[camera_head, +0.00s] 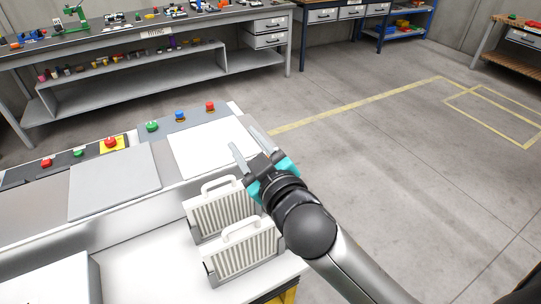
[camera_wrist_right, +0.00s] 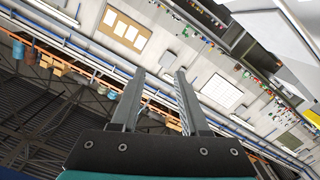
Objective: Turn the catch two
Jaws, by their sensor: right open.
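My right gripper (camera_head: 244,144) comes in from the lower right in the head view, above the right end of the console. Its two fingers are apart with nothing between them. In the right wrist view, the gripper (camera_wrist_right: 160,76) also shows two spread, empty fingers. Just below it in the head view stand two white ribbed units with loop handles, a rear one (camera_head: 218,216) and a front one (camera_head: 240,258). The arm covers part of their right side. I cannot make out which part is catch two. My left gripper is not in view.
The console carries a grey panel (camera_head: 113,182), a white panel (camera_head: 208,147) and several push buttons, including a red one on yellow (camera_head: 110,142). A workbench (camera_head: 140,42) with small parts stands behind. The floor (camera_head: 400,150) at right is clear.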

